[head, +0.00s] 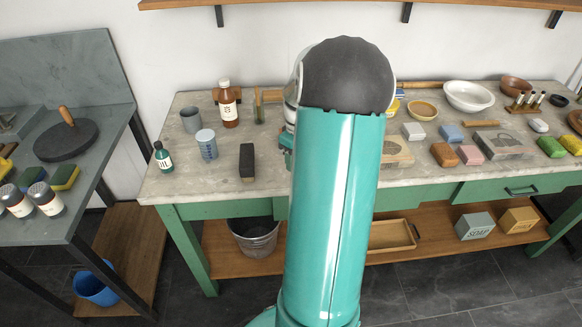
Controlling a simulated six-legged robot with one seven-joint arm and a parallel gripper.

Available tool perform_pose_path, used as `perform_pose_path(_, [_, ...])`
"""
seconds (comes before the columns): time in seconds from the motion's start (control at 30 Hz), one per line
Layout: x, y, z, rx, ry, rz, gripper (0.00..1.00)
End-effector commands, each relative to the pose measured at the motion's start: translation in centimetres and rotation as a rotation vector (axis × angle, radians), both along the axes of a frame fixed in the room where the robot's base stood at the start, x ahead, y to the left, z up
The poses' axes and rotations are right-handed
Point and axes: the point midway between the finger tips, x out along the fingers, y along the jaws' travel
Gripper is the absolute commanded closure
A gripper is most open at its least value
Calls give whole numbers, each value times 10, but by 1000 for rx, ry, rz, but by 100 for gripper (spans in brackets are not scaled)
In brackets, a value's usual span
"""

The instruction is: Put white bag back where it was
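A small rounded white item (538,125), which may be the white bag, lies on the right part of the stone-topped table (330,190). It is near similar green, yellow and brown pieces. It is too small to tell whether it is a bag. My teal arm with its dark rounded joint stands across the middle of the head view. My gripper is hidden behind the arm; only a small teal and dark part shows at the arm's left edge. I cannot see whether it holds anything.
A brown bottle (229,104), a blue cup (207,144) and a black block (247,162) stand left of my arm. Coloured blocks and a white bowl (469,96) are on the right. A slate-topped table (100,150) stands at left. The table's front left is mostly clear.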

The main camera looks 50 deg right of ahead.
Motion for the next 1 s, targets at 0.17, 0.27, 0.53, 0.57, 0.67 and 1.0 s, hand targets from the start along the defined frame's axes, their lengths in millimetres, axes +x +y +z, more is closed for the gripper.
perform_pose_path(0.17, [12,4,-12,-1,0,1,71])
perform_pose_path(0.27, [19,6,-21,0,0,3,71])
perform_pose_path(0.53, [19,6,-50,-1,-1,1,71])
perform_pose_path(0.57, [19,6,-50,-2,-1,1,71])
perform_pose_path(0.67, [19,6,-49,-2,-1,0,71])
perform_pose_path(1.0, [18,6,-52,-1,-1,0,24])
